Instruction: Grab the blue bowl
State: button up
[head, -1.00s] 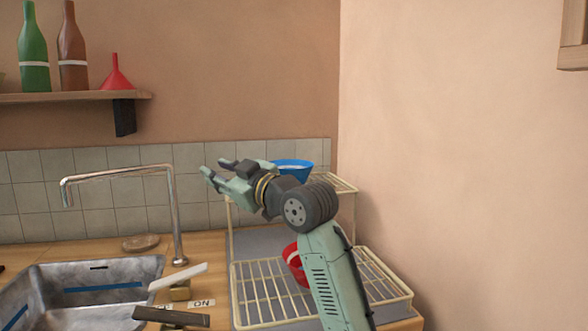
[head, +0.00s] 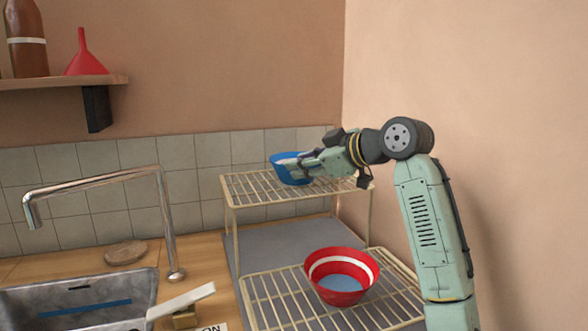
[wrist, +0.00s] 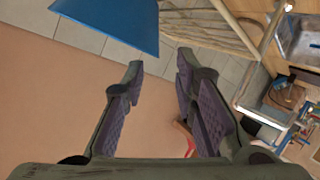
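The blue bowl (head: 280,170) stands upright on the raised wire rack (head: 245,187) in the head view. My gripper (head: 298,164) reaches in from the right, and its fingers overlap the bowl's right side and rim there. In the wrist view, part of the blue bowl (wrist: 115,22) shows at the top left, beyond the fingertips. My gripper (wrist: 160,68) is open there, with a clear gap between its two dark-padded fingers and nothing between them. I cannot tell whether a finger touches the bowl.
A red bowl with a white band (head: 341,284) stands on the lower rack (head: 275,312). The faucet (head: 168,225) and sink (head: 85,295) are to the left. A tiled wall (head: 190,170) is behind the racks, and a plain wall is close on the right.

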aim_at(283, 166)
jog(key=p+x, duration=0.1)
jog(key=x, duration=0.2)
jog(key=p+x, duration=0.1)
jog(key=x, duration=0.3)
jog(key=shift+w+f, duration=0.1)
jog(key=shift+w, duration=0.3)
jog(key=shift+d, duration=0.1)
jog(key=shift+c, duration=0.2)
grip_shut()
